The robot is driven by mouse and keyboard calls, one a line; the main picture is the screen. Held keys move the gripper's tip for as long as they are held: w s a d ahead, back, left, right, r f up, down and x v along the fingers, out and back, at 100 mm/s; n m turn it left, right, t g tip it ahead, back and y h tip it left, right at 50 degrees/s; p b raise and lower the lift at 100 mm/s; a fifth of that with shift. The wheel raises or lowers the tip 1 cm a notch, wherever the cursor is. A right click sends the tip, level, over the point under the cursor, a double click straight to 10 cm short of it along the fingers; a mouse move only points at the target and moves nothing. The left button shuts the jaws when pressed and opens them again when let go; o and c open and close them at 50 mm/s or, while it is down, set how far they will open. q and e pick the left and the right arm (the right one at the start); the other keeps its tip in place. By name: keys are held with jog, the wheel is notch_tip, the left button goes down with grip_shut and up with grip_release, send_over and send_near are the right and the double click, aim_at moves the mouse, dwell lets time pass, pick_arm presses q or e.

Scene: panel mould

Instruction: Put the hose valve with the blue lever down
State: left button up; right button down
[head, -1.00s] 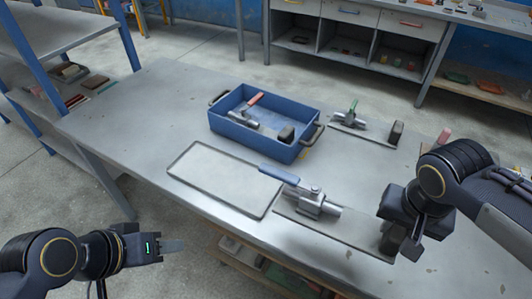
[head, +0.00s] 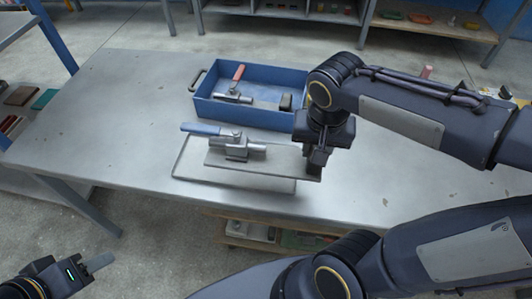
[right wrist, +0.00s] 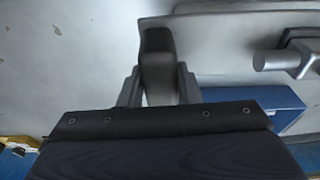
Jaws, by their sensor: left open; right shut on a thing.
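The hose valve with the blue lever (head: 238,147) sits on a flat grey plate (head: 275,162); its lever points left. My right gripper (head: 317,168) is shut on the dark grip block (right wrist: 158,62) at the plate's right end. The plate is over the light framed mat (head: 190,172) on the table; I cannot tell whether it touches. Part of the valve's grey metal (right wrist: 280,60) shows at the right of the right wrist view. My left gripper (head: 98,263) is open and empty, low at the left, off the table.
A blue tray (head: 215,112) stands behind the mat, holding a red-levered valve (head: 234,92) and a dark block (head: 285,102). My right arm hides the table's right part. The table (head: 110,115) is clear on the left. Shelves stand behind and at the left.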

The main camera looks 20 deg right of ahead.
aim_at(290, 148)
jog(key=w+a+f, duration=0.1)
jog(key=w, duration=0.1)
jog(key=w+a+f, duration=0.1)
jog(key=w, duration=0.1)
jog(key=w+a+f, duration=0.1)
jog(key=w, duration=0.1)
jog(key=shift+f, duration=0.25)
jog(key=w+f, duration=0.1)
jog(key=w+a+f, duration=0.1)
jog(key=f, duration=0.1)
jog(key=w+f, duration=0.1)
jog(key=shift+w+a+f, duration=0.2)
jog(key=shift+w+f, duration=0.1)
jog(key=shift+f, duration=0.05)
jog(key=shift+w+a+f+b, duration=0.15)
jog(key=shift+f+b, duration=0.25)
jog(key=shift+f, duration=1.4)
jog(key=shift+f, duration=0.1)
jog(key=c, duration=1)
grip_release()
jog(key=shift+c, duration=0.2)
